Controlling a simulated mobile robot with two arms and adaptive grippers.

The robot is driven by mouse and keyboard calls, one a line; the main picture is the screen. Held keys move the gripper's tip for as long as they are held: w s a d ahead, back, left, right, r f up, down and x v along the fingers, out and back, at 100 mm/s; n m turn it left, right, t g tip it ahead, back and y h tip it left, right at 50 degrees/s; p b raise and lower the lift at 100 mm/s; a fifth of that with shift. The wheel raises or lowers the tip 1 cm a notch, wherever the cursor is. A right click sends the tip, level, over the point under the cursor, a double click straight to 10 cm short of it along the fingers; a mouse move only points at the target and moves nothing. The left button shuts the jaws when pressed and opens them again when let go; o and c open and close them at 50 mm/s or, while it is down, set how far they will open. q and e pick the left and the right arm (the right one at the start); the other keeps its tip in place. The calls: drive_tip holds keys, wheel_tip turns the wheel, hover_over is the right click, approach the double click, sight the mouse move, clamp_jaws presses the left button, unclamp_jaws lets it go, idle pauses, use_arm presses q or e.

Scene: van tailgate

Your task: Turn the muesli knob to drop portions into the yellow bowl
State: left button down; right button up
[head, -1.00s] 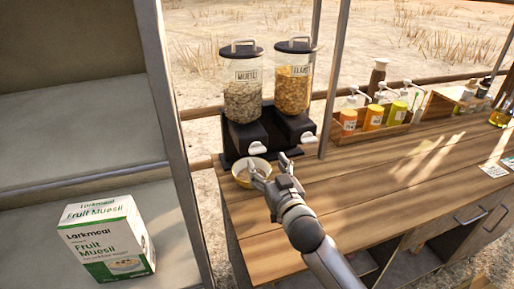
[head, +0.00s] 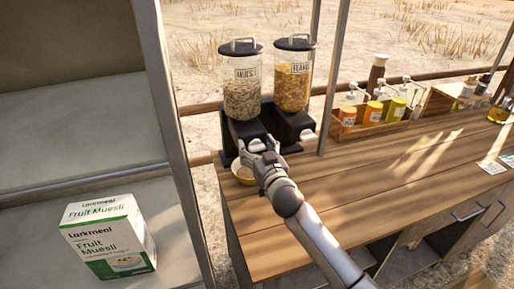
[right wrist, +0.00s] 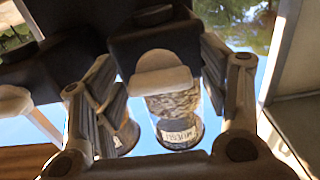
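My left gripper is not in view.
The flakes dispenser (head: 293,80) stands close on the right, with its own white knob (head: 308,135). A post rises just beside it. A muesli box (head: 108,240) is on the left shelf. Pump bottles stand in a wooden tray further right. The counter's middle is clear.

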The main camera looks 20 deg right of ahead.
drive_tip(key=c, duration=1)
drive_tip(key=shift+o, duration=0.2)
drive_tip(key=shift+n, duration=0.3)
drive_tip(key=n+p, duration=0.1)
drive_tip(key=n, duration=0.2)
drive_tip(key=n+p, duration=0.1)
drive_tip(key=n, duration=0.4)
drive_tip(key=n+p, duration=0.1)
drive_tip(key=n, duration=0.3)
drive_tip(key=shift+n, duration=0.3)
drive_tip(key=shift+n+p, duration=0.45)
drive_tip(key=shift+n, duration=1.85)
drive_tip(key=shift+f, duration=0.1)
